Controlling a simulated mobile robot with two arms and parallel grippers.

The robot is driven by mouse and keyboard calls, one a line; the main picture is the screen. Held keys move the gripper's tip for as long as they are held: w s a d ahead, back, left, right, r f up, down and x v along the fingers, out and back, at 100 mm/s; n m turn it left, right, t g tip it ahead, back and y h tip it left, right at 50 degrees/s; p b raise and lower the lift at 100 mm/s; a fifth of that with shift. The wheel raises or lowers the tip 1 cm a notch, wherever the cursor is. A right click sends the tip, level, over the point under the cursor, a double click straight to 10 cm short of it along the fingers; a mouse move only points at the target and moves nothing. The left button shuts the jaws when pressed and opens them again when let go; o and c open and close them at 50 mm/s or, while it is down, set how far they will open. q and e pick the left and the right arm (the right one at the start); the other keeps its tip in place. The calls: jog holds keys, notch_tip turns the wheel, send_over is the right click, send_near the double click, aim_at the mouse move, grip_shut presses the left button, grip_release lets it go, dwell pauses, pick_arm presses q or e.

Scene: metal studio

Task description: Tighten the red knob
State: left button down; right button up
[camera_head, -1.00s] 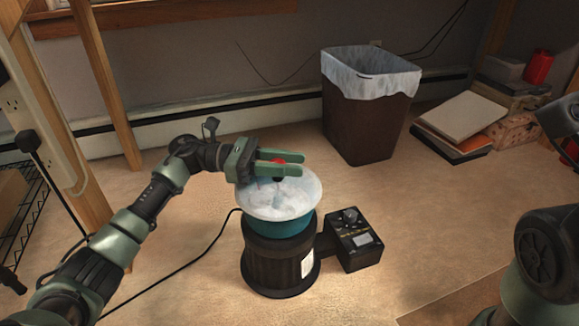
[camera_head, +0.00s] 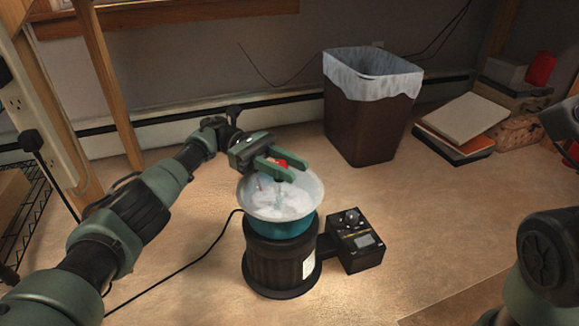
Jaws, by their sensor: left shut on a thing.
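The red knob (camera_head: 282,163) shows as a small red patch between the green fingers of my left gripper (camera_head: 280,169). The gripper is shut on it, above the white bowl (camera_head: 255,205) with a teal lower part. The bowl sits on a black ribbed cylindrical base (camera_head: 270,265). The fingers hide much of the knob, and what lies under it is hard to make out. My right gripper is out of view; only part of my right arm shows at the right edge.
A black control box (camera_head: 355,245) with dials stands right of the base. A lined bin (camera_head: 365,120) stands behind, and books (camera_head: 462,118) lie at the back right. A cable (camera_head: 175,275) runs left from the base. Floor around the base is mostly clear.

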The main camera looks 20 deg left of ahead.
pick_arm(q)
jog(key=shift+d+g, duration=0.1)
jog(key=shift+g, duration=0.2)
dwell(0.8)
jog(key=c, duration=1)
grip_release()
jog(key=shift+d, duration=0.1)
